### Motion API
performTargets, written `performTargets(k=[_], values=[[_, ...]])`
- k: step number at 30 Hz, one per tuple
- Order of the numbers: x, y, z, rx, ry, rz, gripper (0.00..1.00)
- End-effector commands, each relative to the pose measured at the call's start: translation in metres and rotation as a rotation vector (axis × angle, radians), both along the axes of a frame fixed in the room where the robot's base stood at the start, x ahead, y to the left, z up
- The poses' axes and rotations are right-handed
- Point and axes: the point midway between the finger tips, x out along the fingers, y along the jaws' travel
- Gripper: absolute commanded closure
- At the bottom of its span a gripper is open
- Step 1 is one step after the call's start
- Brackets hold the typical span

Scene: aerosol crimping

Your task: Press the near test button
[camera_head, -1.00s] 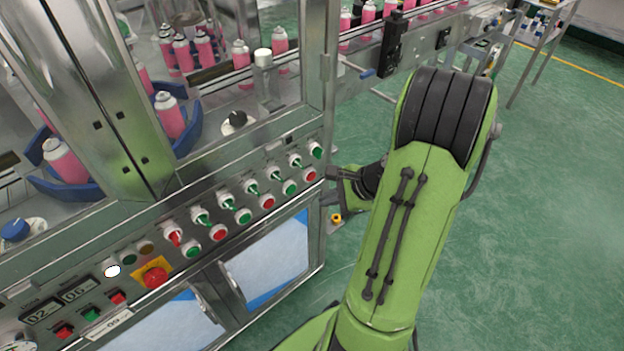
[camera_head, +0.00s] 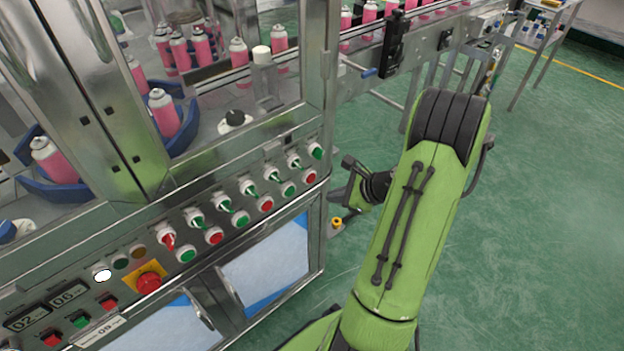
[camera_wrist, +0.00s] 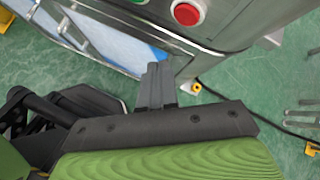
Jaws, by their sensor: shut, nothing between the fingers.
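The control panel (camera_head: 130,238) on the machine front carries rows of green and red push buttons and green and red selector switches. No test label is legible, so I cannot tell which one is the near test button. The red button (camera_head: 310,177) at the panel's right end is closest to my gripper (camera_head: 338,190). A red button (camera_wrist: 187,13) in a white collar also shows at the top of the wrist view. My gripper (camera_wrist: 154,68) is shut and empty, its fingers pointing toward the machine's lower edge, apart from the buttons.
A red emergency stop (camera_head: 149,283) on a yellow plate sits at the panel's lower left. Pink cans (camera_head: 164,112) stand behind the glass. A conveyor (camera_head: 420,42) runs at the back right. A yellow-topped foot (camera_head: 336,223) is near the machine corner. Green floor is open at right.

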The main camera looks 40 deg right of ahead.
Motion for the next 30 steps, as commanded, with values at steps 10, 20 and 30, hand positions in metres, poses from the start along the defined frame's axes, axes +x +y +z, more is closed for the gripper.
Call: performTargets(k=[10, 20, 30], values=[[0.04, 0.001, 0.001, 0.0, 0.003, 0.001, 1.0], [0.044, 0.001, -0.001, -0.001, 0.001, 0.0, 1.0], [0.043, 0.001, 0.0, 0.0, 0.001, 0.0, 1.0]])
